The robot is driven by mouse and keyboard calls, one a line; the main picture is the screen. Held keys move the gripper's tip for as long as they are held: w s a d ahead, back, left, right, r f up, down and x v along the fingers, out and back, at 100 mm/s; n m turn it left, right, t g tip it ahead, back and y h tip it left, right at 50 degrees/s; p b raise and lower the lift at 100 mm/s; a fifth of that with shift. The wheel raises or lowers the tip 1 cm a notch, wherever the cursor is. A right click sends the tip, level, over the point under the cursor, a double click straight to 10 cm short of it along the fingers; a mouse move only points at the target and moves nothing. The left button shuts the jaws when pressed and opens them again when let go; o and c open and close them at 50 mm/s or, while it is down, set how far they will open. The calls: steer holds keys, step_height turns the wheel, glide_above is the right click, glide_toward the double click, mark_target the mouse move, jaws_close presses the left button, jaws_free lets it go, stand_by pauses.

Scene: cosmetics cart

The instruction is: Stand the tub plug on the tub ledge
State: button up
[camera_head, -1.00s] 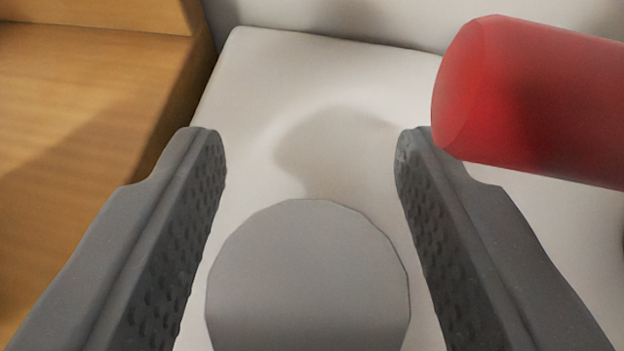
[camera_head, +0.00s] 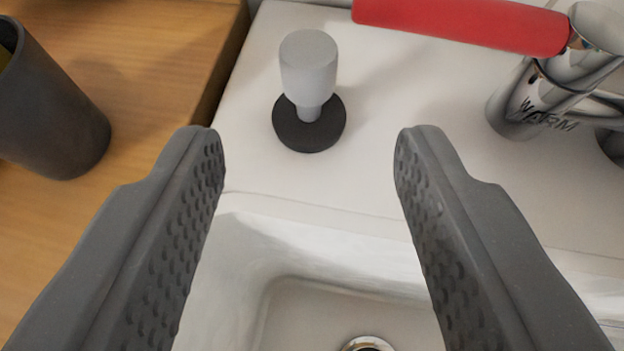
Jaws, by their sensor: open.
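The tub plug (camera_head: 309,95) has a light grey knob on a dark round base. It stands upright on the white tub ledge (camera_head: 400,150), near the ledge's left end. My gripper (camera_head: 310,140) is open and empty, its two grey fingers wide apart. The plug shows beyond the fingertips, between their lines and nearer the left one, with nothing gripping it. The near parts of the fingers hang over the tub basin.
A faucet (camera_head: 540,95) marked "WARM", with a red handle (camera_head: 465,22), stands on the right of the ledge. A dark cup (camera_head: 50,110) stands on the wooden surface (camera_head: 150,60) at left. The basin's drain (camera_head: 368,344) shows at the bottom.

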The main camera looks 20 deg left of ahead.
steer(key=shift+s+d+r, duration=0.1)
steer(key=shift+s+d, duration=0.05)
steer(key=shift+s, duration=0.15)
steer(key=s+d+r+m+t+h, duration=0.15)
steer(key=d+r, duration=0.35)
steer(key=r, duration=0.5)
steer(key=s+d+r+m+t+h, duration=0.15)
steer(key=d+r, duration=0.35)
steer(key=r, duration=0.6)
steer(key=s+d+r+m+t+h, duration=0.1)
steer(key=s+d+r, duration=0.1)
steer(key=s+r, duration=1.2)
step_height(320, 180, up, 4)
steer(key=shift+s+f+m+h, duration=0.1)
steer(key=shift+s+m+h, duration=0.1)
steer(key=shift+m+h, duration=0.15)
steer(key=shift+r+p, duration=1.2)
steer(key=shift+r, duration=0.05)
